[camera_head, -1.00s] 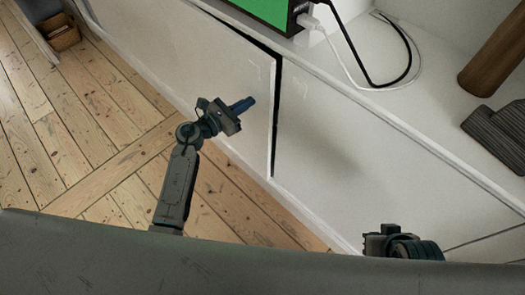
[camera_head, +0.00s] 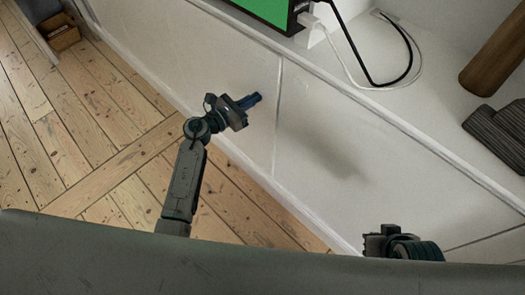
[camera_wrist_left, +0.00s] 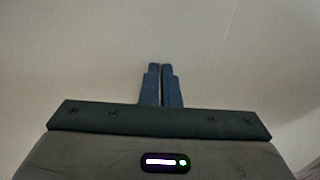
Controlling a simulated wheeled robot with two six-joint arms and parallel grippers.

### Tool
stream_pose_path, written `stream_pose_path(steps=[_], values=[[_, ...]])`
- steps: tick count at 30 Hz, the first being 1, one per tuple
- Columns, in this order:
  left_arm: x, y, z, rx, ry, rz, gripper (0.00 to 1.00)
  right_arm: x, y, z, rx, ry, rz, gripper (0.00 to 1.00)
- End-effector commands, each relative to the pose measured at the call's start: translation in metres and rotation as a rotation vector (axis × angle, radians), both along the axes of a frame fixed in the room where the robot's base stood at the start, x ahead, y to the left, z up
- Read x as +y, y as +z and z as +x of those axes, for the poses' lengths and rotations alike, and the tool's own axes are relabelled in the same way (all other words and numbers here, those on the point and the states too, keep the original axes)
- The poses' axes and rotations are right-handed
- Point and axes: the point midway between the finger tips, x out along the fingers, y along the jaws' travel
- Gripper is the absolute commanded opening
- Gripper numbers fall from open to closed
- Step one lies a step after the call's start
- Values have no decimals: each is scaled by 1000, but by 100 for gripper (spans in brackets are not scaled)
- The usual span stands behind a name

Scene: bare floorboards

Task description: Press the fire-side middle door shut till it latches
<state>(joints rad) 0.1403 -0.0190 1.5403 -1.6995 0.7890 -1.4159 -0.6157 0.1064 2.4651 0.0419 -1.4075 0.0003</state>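The white middle door (camera_head: 215,75) is in the head view, left of a thin vertical seam. Its face now looks flush with the white panel (camera_head: 330,140) to the right, and no dark gap shows. Whether it is latched cannot be seen. My left gripper (camera_head: 256,99) is at the door's face near that seam, its blue fingers together and empty. In the left wrist view the two fingers (camera_wrist_left: 161,85) point at the pale door surface (camera_wrist_left: 80,50); contact cannot be told. My right gripper (camera_head: 385,240) is at the bottom right, its fingers not clearly seen.
On the white cabinet top stand a green-screened box (camera_head: 270,8) with a white plug and black cable (camera_head: 385,80), a brown wooden cylinder (camera_head: 495,60) and a dark ribbed object (camera_head: 500,135). A basket (camera_head: 62,38) sits far left. The floorboards (camera_head: 80,130) are clear.

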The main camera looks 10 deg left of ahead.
Motion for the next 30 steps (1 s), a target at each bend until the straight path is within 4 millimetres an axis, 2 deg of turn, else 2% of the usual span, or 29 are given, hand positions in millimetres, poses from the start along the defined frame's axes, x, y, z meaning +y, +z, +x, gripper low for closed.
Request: stream_pose_path(steps=[11, 17, 30], values=[[-8, 0, 7, 1, -2, -2, 0, 0, -2, 0, 0, 0, 0, 0], [-6, 0, 4, 1, -2, -1, 0, 0, -1, 0, 0, 0, 0, 0], [36, -1, -37, 1, -1, 3, 0, 0, 1, 0, 0, 0, 0, 0]])
